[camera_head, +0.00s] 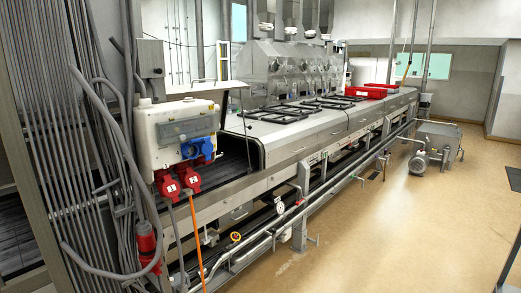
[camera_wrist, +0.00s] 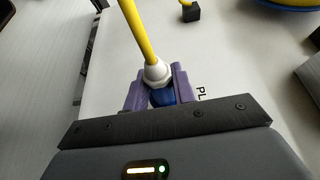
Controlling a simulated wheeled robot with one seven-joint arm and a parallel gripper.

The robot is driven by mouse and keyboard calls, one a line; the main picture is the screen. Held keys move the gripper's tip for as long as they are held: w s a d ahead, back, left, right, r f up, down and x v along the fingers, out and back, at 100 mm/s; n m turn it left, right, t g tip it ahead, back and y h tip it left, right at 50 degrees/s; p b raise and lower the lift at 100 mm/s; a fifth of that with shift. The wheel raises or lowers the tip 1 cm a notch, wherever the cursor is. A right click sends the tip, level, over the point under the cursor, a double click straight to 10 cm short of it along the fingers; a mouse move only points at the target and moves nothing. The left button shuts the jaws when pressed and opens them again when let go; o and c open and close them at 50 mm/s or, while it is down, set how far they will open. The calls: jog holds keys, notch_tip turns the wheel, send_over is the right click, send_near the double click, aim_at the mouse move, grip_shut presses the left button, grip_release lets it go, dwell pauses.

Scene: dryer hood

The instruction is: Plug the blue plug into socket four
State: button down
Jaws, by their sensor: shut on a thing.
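In the wrist view my gripper (camera_wrist: 160,88) has its purple fingers shut on the blue plug (camera_wrist: 163,97). The plug has a white collar and a yellow cable that runs up out of the picture. Its lower end is hidden by my gripper. In the head view a white socket box (camera_head: 160,135) hangs on the left. Blue socket covers (camera_head: 197,149) are on its lower front. No number four is readable there. My gripper and the blue plug do not show in the head view.
Red plugs marked 1 (camera_head: 167,187) and 2 (camera_head: 190,178) sit below the box, with cables hanging down. Grey conduits (camera_head: 95,170) crowd its left side. In the wrist view a white surface (camera_wrist: 230,60) with lettering and a small black block (camera_wrist: 190,12) lie below.

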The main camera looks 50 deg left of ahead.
jog(key=shift+a, duration=0.55)
jog(key=shift+a, duration=0.1)
jog(key=shift+a, duration=0.3)
jog(key=shift+s+a, duration=0.1)
jog(key=shift+a, duration=0.65)
jog(key=a, duration=0.3)
jog(key=shift+s+a, duration=0.15)
jog(key=shift+a, duration=0.05)
dwell(0.5)
jog(key=s+a, duration=0.5)
jog(key=s, duration=0.2)
jog(key=shift+a, duration=0.2)
dwell(0.6)
